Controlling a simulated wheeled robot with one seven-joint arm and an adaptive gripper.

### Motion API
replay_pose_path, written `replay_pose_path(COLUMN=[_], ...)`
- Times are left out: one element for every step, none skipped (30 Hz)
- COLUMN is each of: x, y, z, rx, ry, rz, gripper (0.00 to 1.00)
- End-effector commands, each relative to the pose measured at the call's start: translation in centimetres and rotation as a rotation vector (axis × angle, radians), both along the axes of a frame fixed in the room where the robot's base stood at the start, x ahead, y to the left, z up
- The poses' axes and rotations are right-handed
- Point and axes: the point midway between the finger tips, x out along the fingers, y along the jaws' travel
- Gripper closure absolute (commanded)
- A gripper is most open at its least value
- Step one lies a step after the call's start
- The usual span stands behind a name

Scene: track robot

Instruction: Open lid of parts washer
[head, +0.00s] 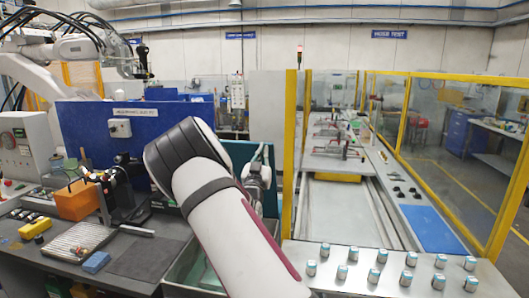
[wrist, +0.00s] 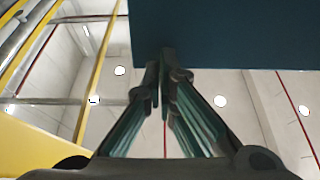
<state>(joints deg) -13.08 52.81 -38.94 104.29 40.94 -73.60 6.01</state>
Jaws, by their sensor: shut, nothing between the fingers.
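The parts washer (head: 176,283) is a grey-green tub at the front centre, partly hidden behind my arm. Its inside shows at the left of my arm. Its teal lid (head: 232,152) stands steeply raised at the back of the tub, mostly behind my arm. My gripper (head: 262,152) is in front of the lid. In the wrist view, a dark teal panel (wrist: 240,35), which looks like the lid, fills the upper right. My gripper (wrist: 164,62) is shut and empty, its tips overlapping the panel's lower edge. I cannot tell whether they touch it.
A dark workbench (head: 140,258) with an orange box (head: 78,200) and a tray of rods (head: 78,241) is at the left. A pale table (head: 395,272) with several small canisters is at the right. Yellow-framed guarding (head: 289,150) stands close to the right of the lid.

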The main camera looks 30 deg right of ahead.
Motion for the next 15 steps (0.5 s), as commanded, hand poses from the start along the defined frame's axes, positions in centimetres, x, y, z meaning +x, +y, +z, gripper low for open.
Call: replay_pose_path(x=[0.08, 0.12, 0.15, 0.17, 0.18, 0.18, 0.18, 0.18, 0.18, 0.17, 0.18, 0.23, 0.35, 0.52, 0.89], y=[-0.15, -0.19, -0.22, -0.23, -0.24, -0.23, -0.22, -0.22, -0.22, -0.21, -0.21, -0.26, -0.37, -0.53, -0.86], z=[0.05, 0.07, 0.08, 0.08, 0.08, 0.07, 0.06, 0.06, 0.06, 0.06, 0.07, 0.1, 0.17, 0.27, 0.45], rx=[0.0, 0.0, 0.0, 0.0, 0.0, 0.0, 0.0, 0.0, 0.0, 0.0, 0.0, 0.002, 0.003, 0.007, 0.015], ry=[0.001, 0.001, 0.001, 0.001, 0.001, 0.001, 0.001, 0.001, 0.001, 0.001, 0.001, 0.001, 0.003, 0.004, 0.009], rz=[0.0, 0.0, 0.0, 0.0, 0.0, 0.0, 0.0, 0.0, 0.0, 0.0, 0.0, -0.001, -0.001, -0.001, -0.002], gripper=[1.0, 1.0, 1.0, 1.0, 1.0, 1.0, 1.0, 1.0, 1.0, 1.0, 1.0, 1.0, 1.0, 1.0, 1.0])
